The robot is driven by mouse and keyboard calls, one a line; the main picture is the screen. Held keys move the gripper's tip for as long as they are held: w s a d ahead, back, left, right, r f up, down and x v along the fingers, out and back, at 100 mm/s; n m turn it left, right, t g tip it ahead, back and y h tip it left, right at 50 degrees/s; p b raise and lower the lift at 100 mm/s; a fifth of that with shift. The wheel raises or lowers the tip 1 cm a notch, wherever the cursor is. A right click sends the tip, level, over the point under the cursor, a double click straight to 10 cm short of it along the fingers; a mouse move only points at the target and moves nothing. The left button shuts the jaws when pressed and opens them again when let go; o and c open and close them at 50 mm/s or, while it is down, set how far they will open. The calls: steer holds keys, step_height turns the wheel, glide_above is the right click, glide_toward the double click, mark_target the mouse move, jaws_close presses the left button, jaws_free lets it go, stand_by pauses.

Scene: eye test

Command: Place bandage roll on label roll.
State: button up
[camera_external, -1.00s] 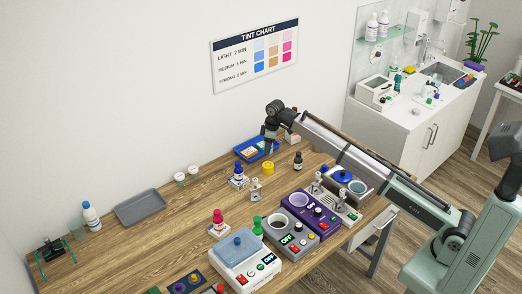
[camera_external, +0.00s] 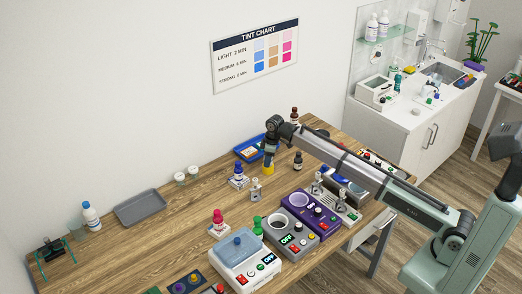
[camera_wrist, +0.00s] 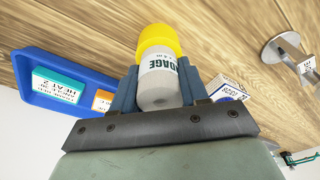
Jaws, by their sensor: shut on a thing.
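The bandage roll (camera_wrist: 160,80) is a pale grey-white cylinder with a printed band reading "DAGE". My gripper (camera_external: 270,150) is shut on it, with one blue-grey finger on each side in the wrist view (camera_wrist: 157,88). A yellow roll (camera_external: 267,170), which looks like the label roll, stands on the table directly below the gripper. In the wrist view the yellow roll (camera_wrist: 159,38) lies just beyond the bandage roll's far end, and the two line up closely. I cannot tell whether they touch. In the external view the fingers mostly hide the bandage roll.
A blue tray (camera_wrist: 62,100) with small boxes is close behind the gripper. The table's left middle is fairly clear.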

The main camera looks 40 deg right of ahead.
steer(key=o, duration=1)
steer(key=shift+f, duration=0.1)
steer(key=r, duration=0.4)
steer(key=d+r, duration=0.1)
steer(key=r, duration=0.3)
steer(key=s+r, duration=0.1)
steer(key=r, duration=0.3)
steer(key=shift+s+d+r, duration=0.1)
steer(key=shift+d, duration=0.05)
